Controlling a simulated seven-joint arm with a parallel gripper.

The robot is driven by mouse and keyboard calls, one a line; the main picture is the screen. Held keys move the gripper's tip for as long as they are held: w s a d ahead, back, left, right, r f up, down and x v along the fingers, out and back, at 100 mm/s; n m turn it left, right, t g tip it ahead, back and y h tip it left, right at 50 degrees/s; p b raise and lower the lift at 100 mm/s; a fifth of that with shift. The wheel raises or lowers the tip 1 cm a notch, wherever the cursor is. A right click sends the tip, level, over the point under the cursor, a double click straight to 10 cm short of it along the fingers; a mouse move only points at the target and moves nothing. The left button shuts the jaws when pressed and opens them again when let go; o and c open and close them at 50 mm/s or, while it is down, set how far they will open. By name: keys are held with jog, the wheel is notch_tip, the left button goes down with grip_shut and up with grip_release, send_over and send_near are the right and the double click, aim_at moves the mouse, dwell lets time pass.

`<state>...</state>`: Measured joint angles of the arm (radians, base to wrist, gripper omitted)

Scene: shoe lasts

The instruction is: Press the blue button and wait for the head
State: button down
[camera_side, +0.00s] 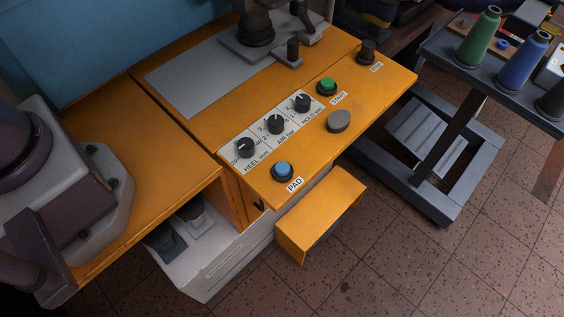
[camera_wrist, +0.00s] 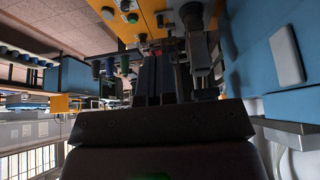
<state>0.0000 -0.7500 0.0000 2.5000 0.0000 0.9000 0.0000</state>
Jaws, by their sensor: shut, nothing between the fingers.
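The blue button (camera_side: 283,171) is a round cap in a dark collar, near the front edge of the orange control panel (camera_side: 300,135). The label PAD sits beside it. No gripper touches it in the side view, where my gripper does not show. In the wrist view my gripper (camera_wrist: 158,60) shows as dark fingers, shut and empty, with part of the orange panel beyond. I cannot pick out the blue button there. A dark machine part (camera_side: 255,30) stands on a grey plate at the back; I cannot tell whether it is the head.
A cart (camera_side: 440,60) with thread cones stands right. An orange step (camera_side: 322,212) juts out below the panel.

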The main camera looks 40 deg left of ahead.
jog(key=m+t+h, duration=0.3)
jog(key=m+h, duration=0.1)
jog(key=m, duration=1)
send_over(282, 170)
notch_tip(282, 170, down, 22)
jog(key=shift+r, duration=0.15)
jog(key=shift+f, duration=4.45)
jog(key=shift+f, duration=0.1)
